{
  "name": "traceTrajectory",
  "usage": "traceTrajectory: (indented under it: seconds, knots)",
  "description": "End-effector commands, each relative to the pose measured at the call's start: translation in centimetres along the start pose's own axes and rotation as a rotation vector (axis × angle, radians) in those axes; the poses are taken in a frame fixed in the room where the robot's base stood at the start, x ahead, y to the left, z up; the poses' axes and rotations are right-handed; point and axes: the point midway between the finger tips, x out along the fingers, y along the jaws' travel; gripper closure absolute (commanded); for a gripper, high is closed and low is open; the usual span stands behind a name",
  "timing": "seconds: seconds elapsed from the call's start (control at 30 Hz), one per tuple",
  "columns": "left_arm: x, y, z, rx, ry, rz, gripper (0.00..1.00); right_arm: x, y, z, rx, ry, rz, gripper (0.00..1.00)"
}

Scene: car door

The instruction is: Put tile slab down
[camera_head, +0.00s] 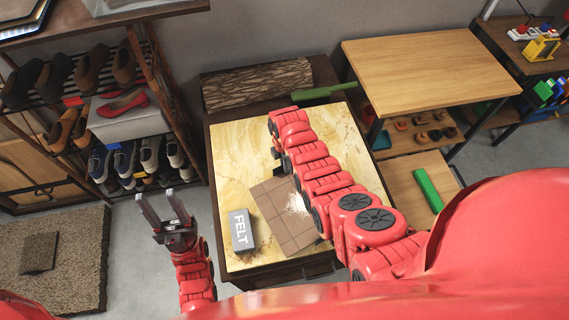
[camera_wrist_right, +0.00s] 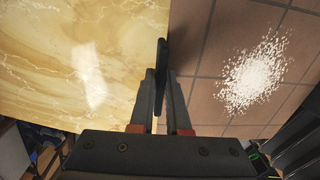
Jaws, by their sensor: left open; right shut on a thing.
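The brown tile slab (camera_head: 270,206), marked with a square grid, is over the yellow marbled table top (camera_head: 232,150), beside my right arm. White powder lies on it, also seen in the right wrist view on the slab (camera_wrist_right: 205,95). I cannot tell whether the slab touches the table. My left gripper (camera_head: 157,196) is open and empty, left of the table.
A grey block labelled FELT (camera_head: 241,231) stands on the table left of the slab. A shoe rack (camera_head: 104,88) stands at left, a wooden table (camera_head: 430,66) at right. The table's back left is clear.

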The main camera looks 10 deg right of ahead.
Motion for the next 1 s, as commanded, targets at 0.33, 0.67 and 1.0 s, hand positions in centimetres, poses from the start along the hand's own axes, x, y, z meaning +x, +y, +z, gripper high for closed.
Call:
traceTrajectory:
  seconds: [0.33, 0.67, 1.0]
  knots:
    - [-0.4, 0.0, 0.1, 0.0, 0.0, 0.0, 0.5, 0.3, 0.0, 0.0, 0.0, 0.0, 0.0, 0.84]
    - [-0.3, 0.0, 0.1, 0.0, 0.0, 0.0, 0.5, 0.2, 0.0, 0.0, 0.0, 0.0, -0.001, 0.56]
    - [-0.4, 0.0, 0.1, 0.0, 0.0, 0.0, 0.5, -0.8, 0.1, 0.0, 0.0, 0.0, 0.0, 0.56]
